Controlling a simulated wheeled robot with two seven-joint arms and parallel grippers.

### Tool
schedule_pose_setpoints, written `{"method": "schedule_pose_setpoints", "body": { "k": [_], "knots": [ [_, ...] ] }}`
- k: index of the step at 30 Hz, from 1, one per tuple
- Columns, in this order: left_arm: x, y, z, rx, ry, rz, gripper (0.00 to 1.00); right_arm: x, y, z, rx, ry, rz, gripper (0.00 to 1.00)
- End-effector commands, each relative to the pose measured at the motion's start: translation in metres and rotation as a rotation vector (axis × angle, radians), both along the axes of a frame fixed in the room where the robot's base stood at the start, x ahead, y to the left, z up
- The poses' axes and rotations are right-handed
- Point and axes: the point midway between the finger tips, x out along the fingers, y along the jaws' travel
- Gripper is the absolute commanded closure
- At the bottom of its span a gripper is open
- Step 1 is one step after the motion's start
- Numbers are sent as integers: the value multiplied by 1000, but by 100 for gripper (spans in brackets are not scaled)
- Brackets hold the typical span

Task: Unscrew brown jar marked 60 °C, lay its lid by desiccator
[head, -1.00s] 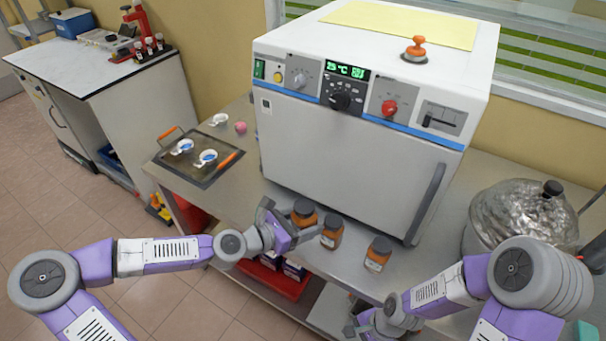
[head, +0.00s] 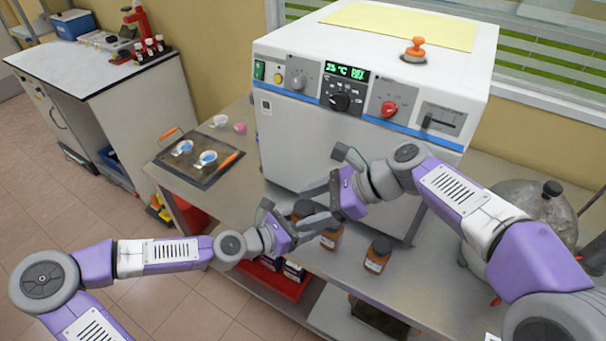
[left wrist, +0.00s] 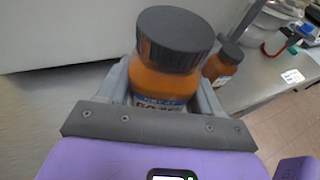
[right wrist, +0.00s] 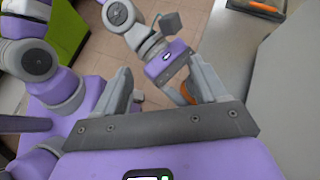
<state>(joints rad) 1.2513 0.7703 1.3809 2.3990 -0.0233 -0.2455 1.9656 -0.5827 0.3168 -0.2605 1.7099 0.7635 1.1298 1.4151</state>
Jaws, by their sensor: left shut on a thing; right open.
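A brown jar with a dark ribbed lid (left wrist: 175,38) stands between my left gripper's fingers, lid on. Its label is partly hidden and I cannot read it surely. My left gripper (head: 290,222) is shut on this jar at the bench's front edge. My right gripper (head: 310,202) is open close to that jar, on its right side. In the right wrist view its open fingers (right wrist: 161,75) face my left gripper and a bit of orange-brown jar (right wrist: 186,94). The domed desiccator (head: 540,207), with a black knob, stands at the right, partly behind my right arm.
Two more brown jars, a middle one (head: 330,241) and a right one (head: 377,256), stand along the front edge. A large oven (head: 340,140) rises close behind. A tray (head: 205,178) with white cups lies to the left. Bare bench shows right of the jars.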

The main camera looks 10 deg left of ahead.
Motion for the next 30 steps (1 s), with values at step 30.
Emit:
{"method": "schedule_pose_setpoints", "body": {
  "k": [30],
  "knots": [
    [0,0,0,0,-1,0,100,62,29,18,-928,340,-817,29]
  ]
}}
